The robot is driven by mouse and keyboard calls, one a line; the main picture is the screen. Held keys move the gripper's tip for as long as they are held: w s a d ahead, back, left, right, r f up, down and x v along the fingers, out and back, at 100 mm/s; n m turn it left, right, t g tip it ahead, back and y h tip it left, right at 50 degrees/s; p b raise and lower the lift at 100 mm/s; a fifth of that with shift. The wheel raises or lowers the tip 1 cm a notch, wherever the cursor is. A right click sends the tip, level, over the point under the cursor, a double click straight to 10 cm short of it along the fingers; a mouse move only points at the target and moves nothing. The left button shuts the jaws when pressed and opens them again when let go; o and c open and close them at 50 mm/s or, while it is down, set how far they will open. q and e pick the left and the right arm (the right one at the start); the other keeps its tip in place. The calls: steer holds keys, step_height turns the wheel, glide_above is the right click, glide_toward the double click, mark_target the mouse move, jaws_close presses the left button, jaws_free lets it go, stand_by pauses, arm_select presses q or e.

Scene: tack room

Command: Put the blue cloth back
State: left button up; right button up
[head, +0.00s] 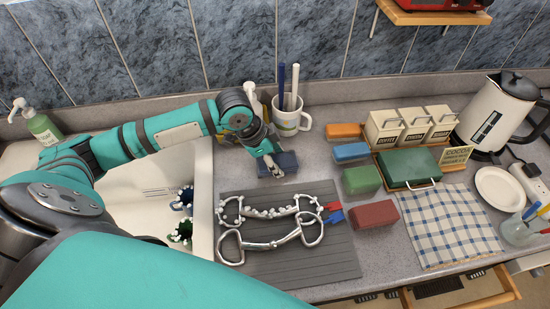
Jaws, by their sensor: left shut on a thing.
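My left gripper (272,166) reaches in from the left and points down at the counter, behind the grey mat. It is shut on a dark blue folded cloth (287,159). The fingers cover part of this cloth, and I cannot tell whether it touches the counter. A brighter blue folded block (351,152) lies to the right, between an orange one (345,130) and a green one (361,180). A red one (373,214) lies nearer the front. My right gripper is not in view.
A grey mat (335,265) with metal bits (270,238) lies in front. A white mug (289,121) stands just behind the gripper. The sink (201,210) is left. Canisters (412,123), a green box (408,167), a checked towel (450,225) and a kettle (497,112) fill the right.

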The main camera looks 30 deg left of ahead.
arm_select(q)
steer(key=o, duration=1)
steer(key=shift+o, duration=0.8)
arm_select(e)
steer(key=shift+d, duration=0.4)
arm_select(q)
steer(key=b+v, duration=0.1)
steer(key=v, duration=1.1)
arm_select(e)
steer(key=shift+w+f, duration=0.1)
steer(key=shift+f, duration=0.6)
arm_select(q)
steer(key=shift+w+r, duration=0.1)
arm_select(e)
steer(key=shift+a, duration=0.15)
arm_select(q)
steer(key=shift+d, duration=0.1)
